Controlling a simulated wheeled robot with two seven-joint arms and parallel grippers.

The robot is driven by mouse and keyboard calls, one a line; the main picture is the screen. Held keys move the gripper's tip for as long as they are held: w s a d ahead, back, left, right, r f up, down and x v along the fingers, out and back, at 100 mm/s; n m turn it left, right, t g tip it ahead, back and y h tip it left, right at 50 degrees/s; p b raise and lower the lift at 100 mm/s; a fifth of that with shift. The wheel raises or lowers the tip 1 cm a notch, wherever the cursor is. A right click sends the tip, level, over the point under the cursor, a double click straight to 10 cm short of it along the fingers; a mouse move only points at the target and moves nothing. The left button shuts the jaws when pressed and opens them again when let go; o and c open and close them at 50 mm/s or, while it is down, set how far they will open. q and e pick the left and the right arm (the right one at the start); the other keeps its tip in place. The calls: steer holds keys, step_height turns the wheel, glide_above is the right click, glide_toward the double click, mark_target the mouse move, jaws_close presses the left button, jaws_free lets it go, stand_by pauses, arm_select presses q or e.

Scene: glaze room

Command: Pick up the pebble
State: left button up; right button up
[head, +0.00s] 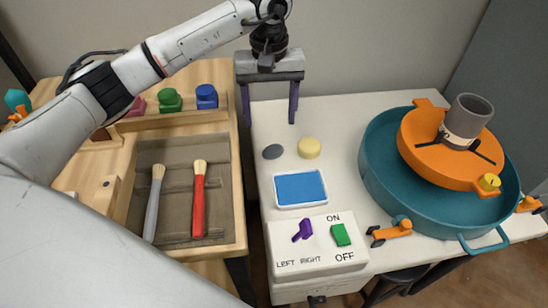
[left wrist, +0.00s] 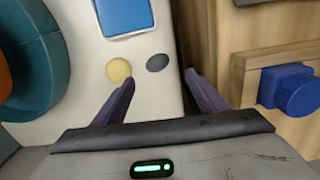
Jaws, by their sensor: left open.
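The pebble (head: 273,152) is a small dark grey oval lying on the white table top, left of a yellow round sponge-like piece (head: 309,148). In the left wrist view the pebble (left wrist: 157,63) lies beyond the fingertips, between their lines and nearer the middle than the yellow piece (left wrist: 119,70). My left gripper (head: 269,118) points down above the back of the white table, behind the pebble, with its two purple fingers spread and nothing between them. It also shows in the left wrist view (left wrist: 160,80). My right gripper is in neither view.
A blue pad in a white tray (head: 300,204) lies in front of the pebble. A teal basin (head: 372,185) with an orange wheel and grey cup (head: 467,118) stands right. A wooden bench (head: 238,235) with brushes and jars, including a blue jar (head: 207,97), stands left. A switch box (head: 318,270) is in front.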

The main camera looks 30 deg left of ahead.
mark_target(273, 148)
arm_select(q)
steer(key=f, duration=1)
steer(key=shift+w+d+f, duration=0.15)
steer(key=shift+d+f, duration=0.1)
steer(key=shift+f, duration=0.05)
steer(key=c, duration=1.1)
